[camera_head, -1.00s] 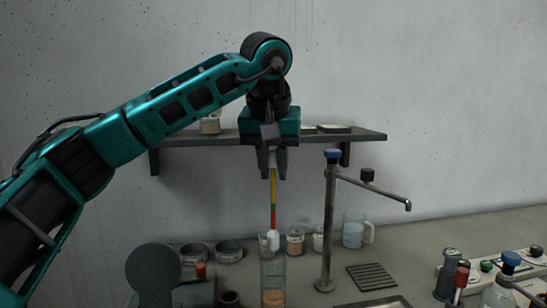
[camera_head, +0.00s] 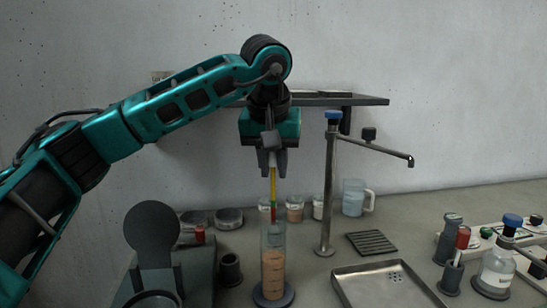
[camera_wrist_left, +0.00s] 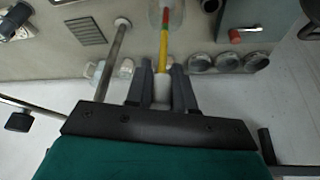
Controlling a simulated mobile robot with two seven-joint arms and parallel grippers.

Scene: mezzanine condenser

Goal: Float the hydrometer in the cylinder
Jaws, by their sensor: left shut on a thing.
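My left gripper (camera_head: 273,171) is shut on the top of the hydrometer (camera_head: 273,192), a thin stem with yellow, red and green bands. The hydrometer hangs upright, and its lower part is at or inside the mouth of the clear cylinder (camera_head: 273,240). The cylinder stands on a dark round base and holds orange liquid. In the left wrist view, the gripper (camera_wrist_left: 162,75) grips the white end of the hydrometer (camera_wrist_left: 164,45), which points into the cylinder mouth (camera_wrist_left: 168,8). The hydrometer's bulb is hard to make out through the glass. My right gripper is not in view.
A tall tap (camera_head: 328,190) stands right of the cylinder, with a metal tray (camera_head: 390,286) in front. A wall shelf (camera_head: 330,100) is behind the gripper. Beakers, a jug (camera_head: 353,197), a drain grate (camera_head: 371,242) and a dark round-topped device (camera_head: 152,235) stand around.

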